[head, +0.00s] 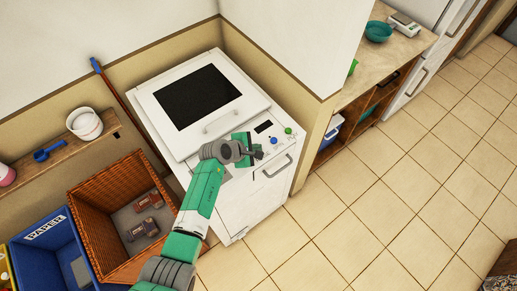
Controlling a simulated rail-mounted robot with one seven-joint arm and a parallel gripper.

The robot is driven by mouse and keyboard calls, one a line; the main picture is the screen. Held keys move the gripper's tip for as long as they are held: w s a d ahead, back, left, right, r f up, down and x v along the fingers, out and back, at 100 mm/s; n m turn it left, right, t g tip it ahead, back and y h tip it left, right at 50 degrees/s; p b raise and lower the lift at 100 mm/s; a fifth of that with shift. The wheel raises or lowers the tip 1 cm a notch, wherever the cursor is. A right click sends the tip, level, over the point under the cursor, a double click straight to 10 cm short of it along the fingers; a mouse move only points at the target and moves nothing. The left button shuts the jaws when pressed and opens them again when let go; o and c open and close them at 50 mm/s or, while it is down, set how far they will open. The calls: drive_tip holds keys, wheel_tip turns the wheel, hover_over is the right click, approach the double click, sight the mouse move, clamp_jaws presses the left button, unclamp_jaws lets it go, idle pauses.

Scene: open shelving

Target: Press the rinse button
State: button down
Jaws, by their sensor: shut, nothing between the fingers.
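A white washing machine (190,137) stands against the wall, with a dark window in its lid. Its front panel carries a small dark display (263,127), a blue button (274,141) and a green button (288,131). No button label is readable, so I cannot tell which one is rinse. My gripper (258,154) is shut and empty over the panel, just left of and slightly below the blue button. I cannot tell its height above the panel. My gripper and wrist hide the panel's left part.
A wicker basket (92,187) with packages and a blue paper bin (48,236) stand at the left. A shelf (60,152) holds a white bucket. A wall corner (318,120) rises right of the machine. The tiled floor (400,215) is clear.

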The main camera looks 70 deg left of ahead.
drive_tip(key=shift+r+p, duration=0.75)
drive_tip(key=shift+r, duration=0.05)
wheel_tip(320, 180, up, 5)
drive_tip(key=p, duration=0.5)
drive_tip(key=shift+r, duration=0.1)
idle(0.4)
